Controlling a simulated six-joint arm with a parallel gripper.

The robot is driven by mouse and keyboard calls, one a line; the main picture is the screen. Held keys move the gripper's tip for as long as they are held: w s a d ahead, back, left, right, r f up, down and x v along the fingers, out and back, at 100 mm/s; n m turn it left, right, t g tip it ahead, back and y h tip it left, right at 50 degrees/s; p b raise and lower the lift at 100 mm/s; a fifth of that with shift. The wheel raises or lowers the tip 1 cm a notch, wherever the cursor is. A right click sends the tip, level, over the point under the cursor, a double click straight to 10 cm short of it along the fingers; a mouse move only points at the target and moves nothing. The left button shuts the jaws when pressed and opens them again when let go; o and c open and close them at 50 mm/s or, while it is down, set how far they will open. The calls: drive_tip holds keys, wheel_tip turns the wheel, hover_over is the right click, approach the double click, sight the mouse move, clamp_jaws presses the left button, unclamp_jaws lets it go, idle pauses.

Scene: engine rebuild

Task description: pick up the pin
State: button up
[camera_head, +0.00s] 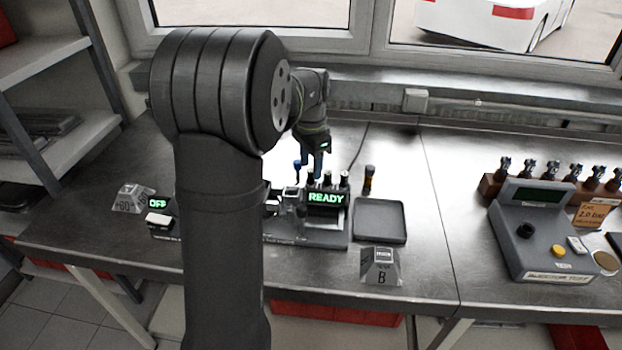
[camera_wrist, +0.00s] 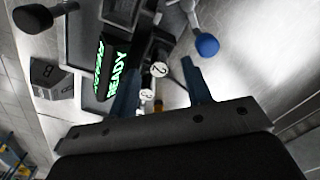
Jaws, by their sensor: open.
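My gripper (camera_wrist: 160,62) is open, its two blue fingers spread apart in the wrist view. Between them are small round white-topped pieces, one marked 2 (camera_wrist: 159,69) and one marked 3 (camera_wrist: 147,95); I cannot tell for sure which piece is the pin. Neither finger clearly touches them. In the head view, my gripper (camera_head: 318,162) points down just above and behind the green READY display (camera_head: 326,198). Several dark-topped upright pieces (camera_head: 344,179) stand behind that display. My arm hides part of the bench fixture.
A blue-knobbed lever (camera_wrist: 207,44) is close to the right finger. A dark bottle-like piece (camera_head: 369,180) stands right of the fixture. An empty grey tray (camera_head: 380,232) and block B (camera_head: 382,268) are nearer. A tester (camera_head: 545,235) stands further right.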

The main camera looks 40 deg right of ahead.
sight(311, 170)
wheel_tip(311, 170, down, 4)
drive_tip(key=shift+f, duration=0.1)
clamp_jaws()
idle(0.4)
